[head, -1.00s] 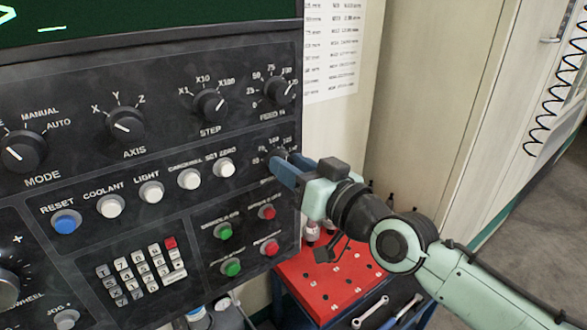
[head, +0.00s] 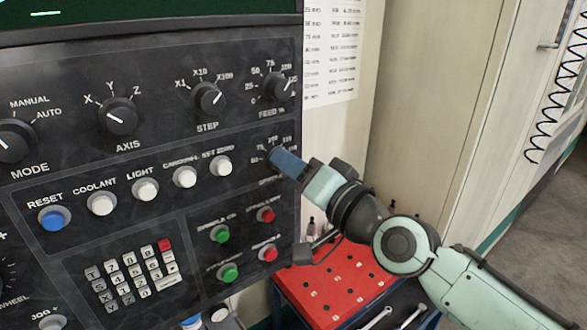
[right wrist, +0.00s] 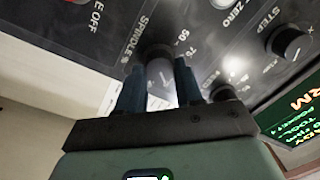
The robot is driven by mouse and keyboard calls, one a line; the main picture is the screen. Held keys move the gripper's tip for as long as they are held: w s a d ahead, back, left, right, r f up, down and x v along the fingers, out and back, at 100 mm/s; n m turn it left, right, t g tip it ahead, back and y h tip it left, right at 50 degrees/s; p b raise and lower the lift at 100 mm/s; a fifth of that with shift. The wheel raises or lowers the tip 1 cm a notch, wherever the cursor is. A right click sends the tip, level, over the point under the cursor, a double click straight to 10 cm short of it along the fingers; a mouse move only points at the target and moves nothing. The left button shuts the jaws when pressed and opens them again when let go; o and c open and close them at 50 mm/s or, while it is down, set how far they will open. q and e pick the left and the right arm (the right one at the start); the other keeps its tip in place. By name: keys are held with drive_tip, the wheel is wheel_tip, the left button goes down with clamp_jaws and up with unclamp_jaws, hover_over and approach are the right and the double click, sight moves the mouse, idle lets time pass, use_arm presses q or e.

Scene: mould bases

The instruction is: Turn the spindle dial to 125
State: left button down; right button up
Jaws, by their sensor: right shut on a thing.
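The spindle dial (right wrist: 160,76) is a round knob on the dark control panel, below the feed dial. In the head view my right gripper's blue fingers cover most of it, and only part of its printed scale shows. My right gripper (head: 281,160) is shut on the dial, coming in from the lower right. In the right wrist view one finger stands on each side of the knob, with the "SPINDLE %" label beside it. I cannot read the dial's exact setting. My left gripper is not in view.
The feed dial (head: 278,87) sits just above, and the step dial (head: 208,97) to its upper left. A row of white buttons ends at the set-zero button (head: 221,166). Green and red buttons lie below. A red-topped cart (head: 335,285) with wrenches stands under my arm.

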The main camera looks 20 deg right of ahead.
idle(0.5)
drive_tip(key=o, duration=1)
drive_tip(key=shift+o, duration=0.2)
drive_tip(key=b+v, duration=0.2)
drive_tip(key=v, duration=1.1)
drive_tip(key=shift+s+b, duration=0.2)
drive_tip(key=shift+b, duration=0.1)
